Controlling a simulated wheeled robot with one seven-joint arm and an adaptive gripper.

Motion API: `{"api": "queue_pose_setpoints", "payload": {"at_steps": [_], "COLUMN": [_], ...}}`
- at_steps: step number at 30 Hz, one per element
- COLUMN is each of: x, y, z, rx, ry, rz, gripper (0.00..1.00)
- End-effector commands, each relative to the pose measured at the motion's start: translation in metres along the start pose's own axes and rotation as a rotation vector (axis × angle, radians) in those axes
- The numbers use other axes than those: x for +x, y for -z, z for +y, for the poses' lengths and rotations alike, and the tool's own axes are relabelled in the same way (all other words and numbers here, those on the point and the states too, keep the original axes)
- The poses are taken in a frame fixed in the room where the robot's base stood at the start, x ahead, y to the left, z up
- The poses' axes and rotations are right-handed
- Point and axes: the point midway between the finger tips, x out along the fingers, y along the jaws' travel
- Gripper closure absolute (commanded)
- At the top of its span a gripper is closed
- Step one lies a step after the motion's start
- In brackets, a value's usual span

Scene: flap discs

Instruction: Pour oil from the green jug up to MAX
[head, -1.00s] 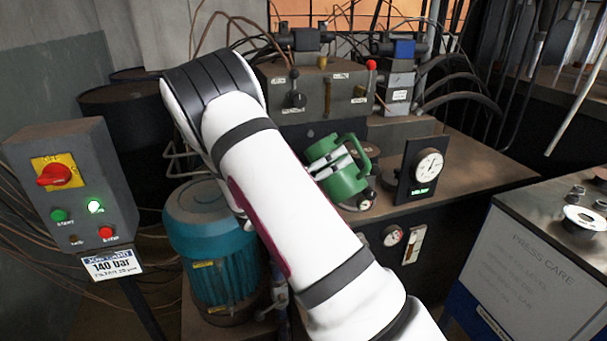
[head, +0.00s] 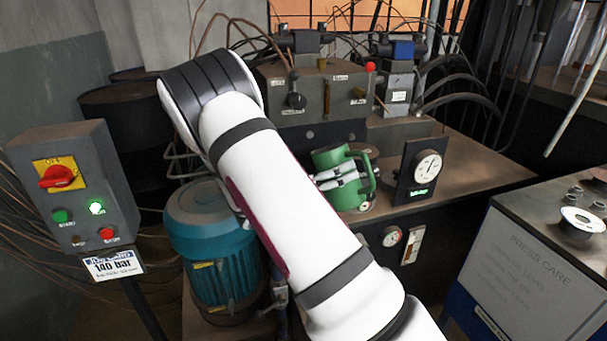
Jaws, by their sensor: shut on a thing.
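The green jug (head: 342,197) is above the bench, right of my arm, with its handle (head: 369,168) on the right side. It looks close to upright, leaning slightly. My gripper (head: 352,174) is shut on the jug, its pale fingers across the jug's side; my white arm hides part of it. I cannot see oil or a stream. A narrow white sight gauge (head: 412,244) with a red part low down is on the front of the tank under the bench. Its MAX mark is too small to read.
A dial gauge (head: 428,166) stands just right of the jug. A valve block (head: 325,95) is behind it. The teal motor (head: 213,250) and grey switch box (head: 75,185) are left. A cabinet (head: 540,260) with a white round fitting (head: 583,219) is right.

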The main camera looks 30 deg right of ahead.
Motion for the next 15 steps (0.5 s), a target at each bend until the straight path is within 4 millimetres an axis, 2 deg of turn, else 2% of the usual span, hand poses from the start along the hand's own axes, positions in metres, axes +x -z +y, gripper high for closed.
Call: {"api": "queue_pose_setpoints", "payload": {"at_steps": [4,15], "x": [0.002,-0.005], "y": [0.012,0.058], "z": [-0.004,0.014], "rx": [0.127,0.237], "ry": [0.002,0.002], "rz": [0.049,0.093], "gripper": [0.73,0.73]}}
